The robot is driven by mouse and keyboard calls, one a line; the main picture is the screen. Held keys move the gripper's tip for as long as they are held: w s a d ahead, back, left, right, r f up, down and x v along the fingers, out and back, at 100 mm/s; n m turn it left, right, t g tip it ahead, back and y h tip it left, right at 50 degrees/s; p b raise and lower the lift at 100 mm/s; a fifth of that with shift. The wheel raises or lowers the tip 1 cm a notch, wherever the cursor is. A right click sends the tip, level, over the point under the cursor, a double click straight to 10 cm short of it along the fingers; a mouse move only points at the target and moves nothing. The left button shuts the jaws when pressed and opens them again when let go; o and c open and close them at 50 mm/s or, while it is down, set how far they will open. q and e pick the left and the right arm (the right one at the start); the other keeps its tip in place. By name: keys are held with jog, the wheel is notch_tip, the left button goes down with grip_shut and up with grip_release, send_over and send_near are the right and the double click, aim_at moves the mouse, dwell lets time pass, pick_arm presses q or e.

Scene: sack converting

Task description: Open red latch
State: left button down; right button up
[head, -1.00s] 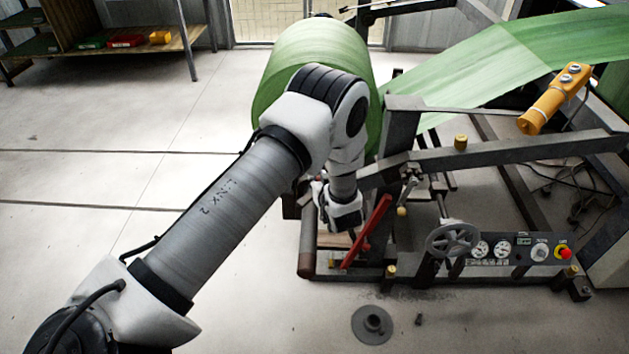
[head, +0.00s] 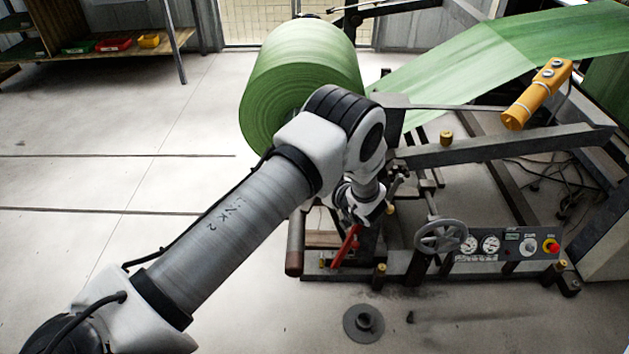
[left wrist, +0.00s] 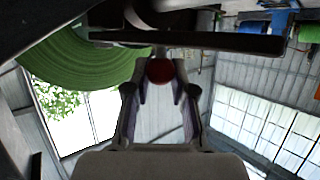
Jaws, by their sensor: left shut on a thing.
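The red latch (head: 345,246) is a long red lever low on the front of the machine frame. Its lower part shows below my left gripper (head: 366,218), and its upper part is hidden behind the gripper. In the left wrist view, the red rounded end of the latch (left wrist: 160,70) sits between the two fingertips of my left gripper (left wrist: 160,88), which is shut on it. My right gripper is in neither view.
A large green roll (head: 300,80) stands behind my left arm. A handwheel (head: 440,235) and a gauge panel (head: 508,246) are right of the latch. A yellow control box (head: 537,95) hangs above. A round grey base (head: 363,323) lies on the floor in front.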

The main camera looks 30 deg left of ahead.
pick_arm(q)
jog(key=shift+w+r, duration=0.1)
jog(key=c, duration=1)
grip_release()
jog(key=shift+o, duration=0.2)
jog(key=shift+d, duration=0.1)
jog(key=v, duration=1.1)
jog(key=shift+d, duration=0.3)
